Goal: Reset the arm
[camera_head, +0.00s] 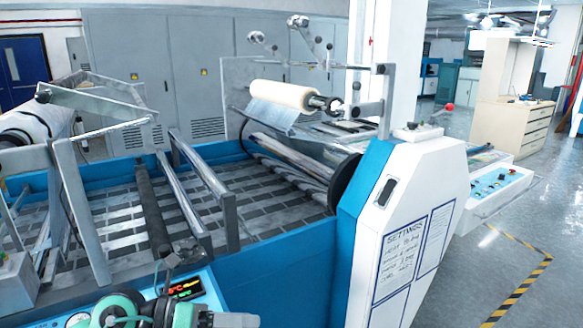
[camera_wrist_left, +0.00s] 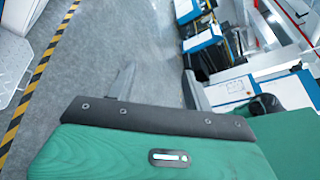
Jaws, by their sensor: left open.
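My left gripper (camera_wrist_left: 157,88) shows in the left wrist view. Its two grey fingers stand apart with only grey floor between them, so it is open and empty. In the head view, green and grey parts of my left arm show at the bottom left, in front of the laminating machine's blue side (camera_head: 285,275). I cannot make out the fingers clearly there. A pale film roll (camera_head: 284,95) sits on the machine's upper spindle, away from my arm. My right gripper is not in view.
The machine's white end housing (camera_head: 415,215) stands right of centre. A small display (camera_head: 186,288) with lit digits is close to my arm. A control panel (camera_head: 492,185) and a beige drawer cabinet (camera_head: 510,125) are farther right. Open floor with a yellow-black stripe (camera_head: 525,285) lies at right.

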